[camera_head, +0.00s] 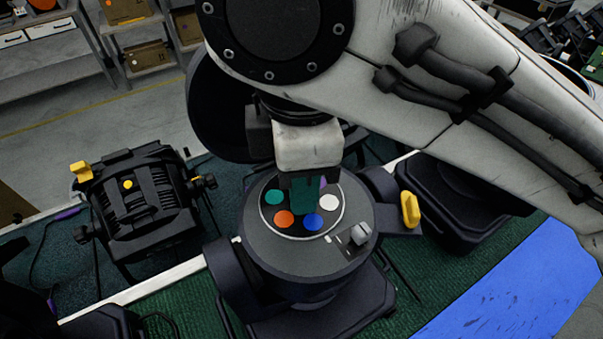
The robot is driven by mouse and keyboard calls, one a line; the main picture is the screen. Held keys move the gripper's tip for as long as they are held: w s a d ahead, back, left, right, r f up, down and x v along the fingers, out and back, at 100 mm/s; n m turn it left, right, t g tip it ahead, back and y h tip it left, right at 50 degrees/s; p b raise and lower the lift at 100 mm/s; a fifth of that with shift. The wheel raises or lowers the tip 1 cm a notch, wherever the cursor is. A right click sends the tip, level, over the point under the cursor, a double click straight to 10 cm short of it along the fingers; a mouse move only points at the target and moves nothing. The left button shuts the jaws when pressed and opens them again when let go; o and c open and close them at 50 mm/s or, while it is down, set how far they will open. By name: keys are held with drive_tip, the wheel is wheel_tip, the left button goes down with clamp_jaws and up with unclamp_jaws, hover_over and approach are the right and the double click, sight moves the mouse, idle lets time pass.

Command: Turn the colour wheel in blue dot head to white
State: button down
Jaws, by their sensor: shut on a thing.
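A dark par can head (300,262) stands in the middle with its round face up. I cannot make out a separate blue dot marking on its body. Its colour wheel (298,229) carries teal, orange, blue, white and partly hidden purple discs. The white disc (329,202) is at the right of the wheel; the blue disc (312,222) is at the front, nearest the small white mark (331,239) on the housing. My gripper (305,206) points down onto the wheel's middle and is shut on it. The fingers hide the centre and the far side.
A grey latch (360,234) and a yellow knob (410,209) sit at the head's right. Another head with a yellow dot (110,205) stands left, and a dark one (463,205) stands behind right. A blue mat (515,285) lies at right.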

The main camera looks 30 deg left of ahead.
drive_tip(key=m, duration=0.5)
drive_tip(key=shift+m, duration=0.3)
drive_tip(key=m, duration=0.4)
drive_tip(key=shift+m, duration=0.7)
drive_tip(key=c, duration=0.9)
unclamp_jaws()
drive_tip(key=shift+c, duration=0.2)
drive_tip(key=shift+r, duration=0.15)
wheel_tip(320, 180, up, 11)
drive_tip(key=b, duration=0.1)
drive_tip(key=shift+f, duration=0.2)
